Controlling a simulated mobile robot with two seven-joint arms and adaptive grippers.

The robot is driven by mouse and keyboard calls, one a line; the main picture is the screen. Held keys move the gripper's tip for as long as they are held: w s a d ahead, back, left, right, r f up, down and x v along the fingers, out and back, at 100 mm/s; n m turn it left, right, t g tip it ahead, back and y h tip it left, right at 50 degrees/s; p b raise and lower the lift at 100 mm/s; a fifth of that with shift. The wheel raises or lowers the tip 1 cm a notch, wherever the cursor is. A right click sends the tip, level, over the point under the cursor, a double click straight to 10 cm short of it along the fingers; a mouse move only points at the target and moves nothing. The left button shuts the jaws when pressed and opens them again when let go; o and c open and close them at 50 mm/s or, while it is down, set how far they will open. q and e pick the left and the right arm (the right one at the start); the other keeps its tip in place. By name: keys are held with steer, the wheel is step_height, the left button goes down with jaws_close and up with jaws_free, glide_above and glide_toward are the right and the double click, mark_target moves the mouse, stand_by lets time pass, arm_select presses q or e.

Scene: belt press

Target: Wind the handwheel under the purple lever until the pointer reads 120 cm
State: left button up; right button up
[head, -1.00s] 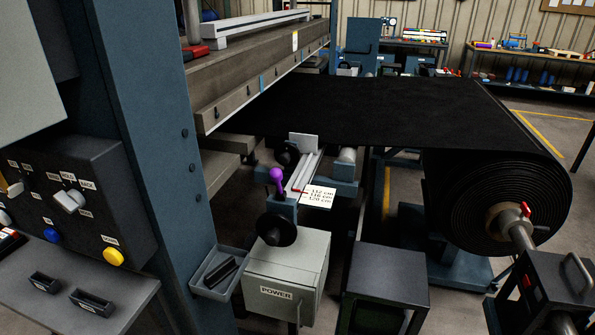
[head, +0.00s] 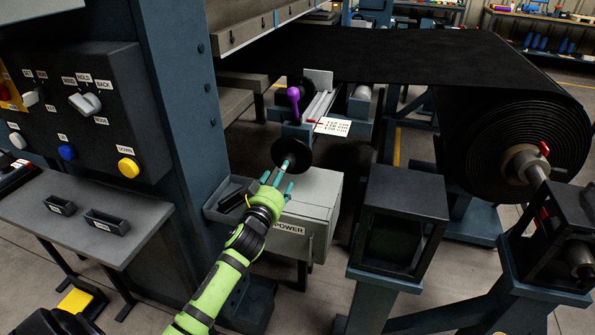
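The black handwheel (head: 292,150) sits below the purple lever (head: 293,96) at the front of the grey slide rail (head: 318,106). A white scale card (head: 333,127) lies beside the rail. The red pointer (head: 314,121) is at the card's left edge, near its top line; the figures are too small to read surely. My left gripper (head: 278,183) is just in front of the handwheel, its teal fingers spread apart. A pale, slim piece, perhaps the wheel's handle, shows between or beyond the fingertips; contact cannot be told. My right gripper is not in view.
The grey POWER box (head: 313,205) is right beneath my gripper, with a small grey tray (head: 226,199) to its left. A blue post (head: 170,100) stands left. A black boxy stand (head: 405,205) and the large black roll (head: 515,125) are at right.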

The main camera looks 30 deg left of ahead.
mark_target(291, 157)
arm_select(q)
steer(key=shift+x, duration=3.3)
steer(key=shift+f, duration=0.1)
steer(key=c, duration=1.1)
